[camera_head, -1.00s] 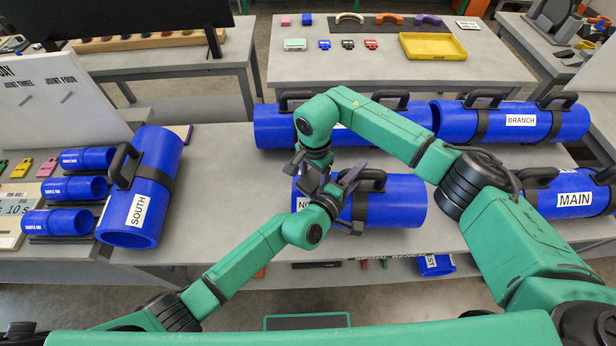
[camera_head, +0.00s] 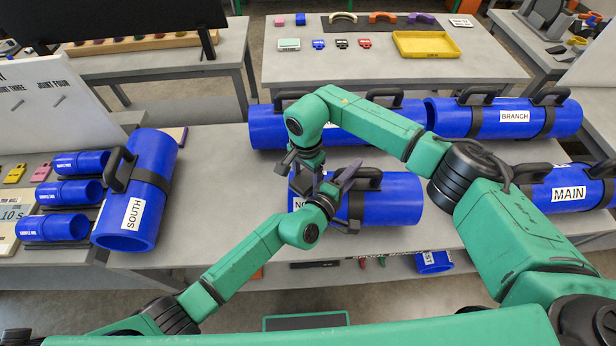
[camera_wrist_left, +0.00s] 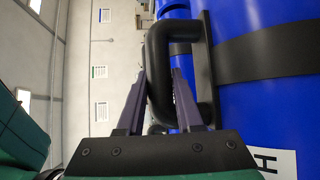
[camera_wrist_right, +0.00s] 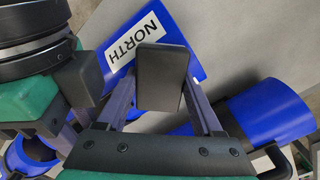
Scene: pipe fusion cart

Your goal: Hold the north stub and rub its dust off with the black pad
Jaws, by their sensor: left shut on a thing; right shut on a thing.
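The north stub (camera_head: 400,203) is a blue pipe lying on the table, with a black strap and a black handle (camera_head: 371,181). My left gripper (camera_head: 342,180) is shut on that handle; in the left wrist view its purple fingers (camera_wrist_left: 160,80) close around the black bar. My right gripper (camera_head: 299,162) is over the labelled left end of the stub. In the right wrist view it is shut on the black pad (camera_wrist_right: 162,75), beside the NORTH label (camera_wrist_right: 138,42). Whether the pad touches the stub, I cannot tell. I cannot make out dust.
A long blue pipe (camera_head: 265,128) lies behind the stub, and the BRANCH pipe (camera_head: 450,119) behind right. The MAIN pipe (camera_head: 540,198) is at right. The SOUTH stub (camera_head: 152,170) and small sample pipes (camera_head: 80,190) are at left. Bare table (camera_head: 225,200) lies between SOUTH and north.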

